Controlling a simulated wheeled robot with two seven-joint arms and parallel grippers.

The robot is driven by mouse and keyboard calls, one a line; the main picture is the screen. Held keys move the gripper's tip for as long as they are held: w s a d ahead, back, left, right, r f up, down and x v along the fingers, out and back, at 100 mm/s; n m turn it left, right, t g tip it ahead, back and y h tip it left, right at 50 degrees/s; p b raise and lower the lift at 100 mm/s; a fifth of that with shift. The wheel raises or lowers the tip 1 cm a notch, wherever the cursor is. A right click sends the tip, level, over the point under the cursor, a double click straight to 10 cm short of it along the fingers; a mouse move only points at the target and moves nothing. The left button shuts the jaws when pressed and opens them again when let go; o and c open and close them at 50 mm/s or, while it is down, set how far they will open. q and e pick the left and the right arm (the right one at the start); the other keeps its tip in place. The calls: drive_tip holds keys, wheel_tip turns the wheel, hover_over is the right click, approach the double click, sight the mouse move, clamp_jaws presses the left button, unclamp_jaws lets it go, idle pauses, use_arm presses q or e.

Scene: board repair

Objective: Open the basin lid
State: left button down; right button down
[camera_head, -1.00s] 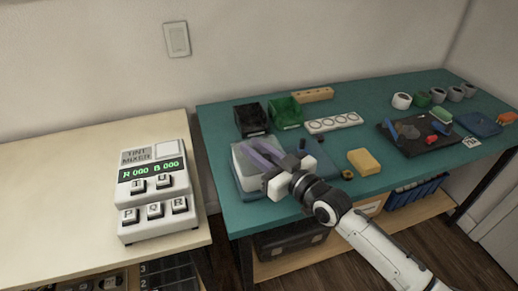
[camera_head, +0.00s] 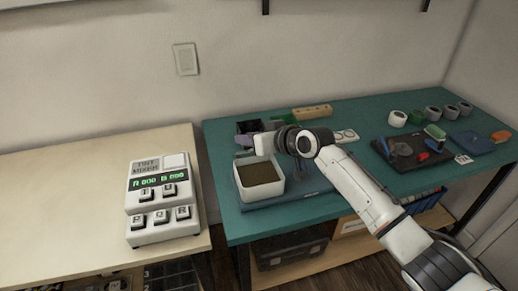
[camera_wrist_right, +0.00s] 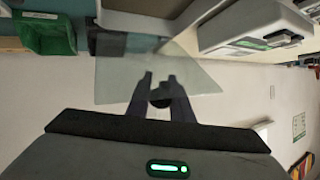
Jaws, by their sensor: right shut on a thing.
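The white basin (camera_head: 262,194) stands near the left end of the teal bench, and its top is uncovered, showing a brown-grey filling. My right gripper (camera_head: 246,141) is above and behind the basin's rear edge. In the right wrist view the fingers (camera_wrist_right: 158,84) are shut on the dark knob of a translucent pale lid (camera_wrist_right: 195,76). The lid is held up off the basin. In the head view my gripper and wrist mostly hide the lid. My left gripper is not in view.
A dark bin (camera_head: 247,127) and a wooden block with holes (camera_head: 312,112) stand behind my arm. A dark mat (camera_head: 408,158) with tools and several cups lie to the right. The tint mixer (camera_head: 160,200) stands on the pale table at left.

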drive_tip(key=shift+w+a, duration=0.1)
drive_tip(key=shift+w, duration=0.35)
drive_tip(key=shift+f, duration=0.1)
drive_tip(key=shift+d+f, duration=0.2)
drive_tip(key=shift+f, duration=0.2)
idle(0.5)
drive_tip(key=c, duration=1.8)
unclamp_jaws()
drive_tip(key=shift+c, duration=0.2)
drive_tip(key=shift+o, duration=1)
drive_tip(key=shift+r, duration=0.15)
